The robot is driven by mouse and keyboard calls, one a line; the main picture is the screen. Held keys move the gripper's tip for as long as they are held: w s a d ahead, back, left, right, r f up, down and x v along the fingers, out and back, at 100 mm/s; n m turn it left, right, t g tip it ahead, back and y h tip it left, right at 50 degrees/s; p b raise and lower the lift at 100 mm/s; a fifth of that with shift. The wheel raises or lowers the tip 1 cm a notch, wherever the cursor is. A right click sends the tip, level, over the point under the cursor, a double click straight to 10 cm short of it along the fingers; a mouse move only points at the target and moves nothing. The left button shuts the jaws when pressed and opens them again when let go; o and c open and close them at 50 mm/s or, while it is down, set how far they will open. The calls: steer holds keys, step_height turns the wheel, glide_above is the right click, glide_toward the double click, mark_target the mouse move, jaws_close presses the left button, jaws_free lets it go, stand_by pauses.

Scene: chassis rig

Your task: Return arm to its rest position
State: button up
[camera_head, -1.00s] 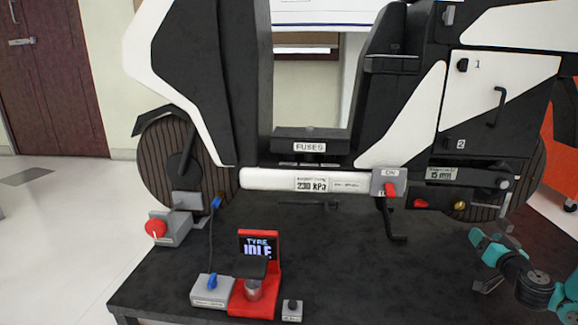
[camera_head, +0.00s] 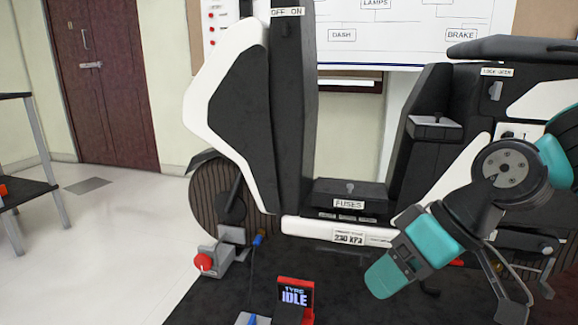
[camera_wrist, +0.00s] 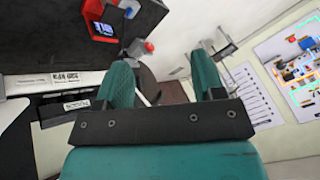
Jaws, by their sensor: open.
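My arm reaches in from the right in the head view, raised and bent in front of the scooter's right part. My gripper (camera_head: 384,274) points down and to the left, over the dark platform. In the wrist view its two teal fingers (camera_wrist: 162,72) stand apart, with nothing between them but background. It is open and empty. Its fingers are seen side-on in the head view. No contact with the scooter can be made out.
The black and white scooter (camera_head: 240,120) stands on a dark platform (camera_head: 225,300). A red tyre display (camera_head: 295,292) reads IDLE. A red knob (camera_head: 203,262) sits by the wheel. A shelf rack (camera_head: 40,170) stands at far left. Open floor (camera_head: 110,240) lies left of the platform.

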steer(key=s+r+g+h+p, duration=0.2)
steer(key=s+r+p, duration=0.15)
steer(key=s, duration=0.65)
step_height(320, 180, up, 38)
steer(key=d+p, duration=0.1)
steer(key=p, duration=3.5)
steer(key=shift+s+h+p, duration=0.3)
steer(key=shift+p, duration=0.05)
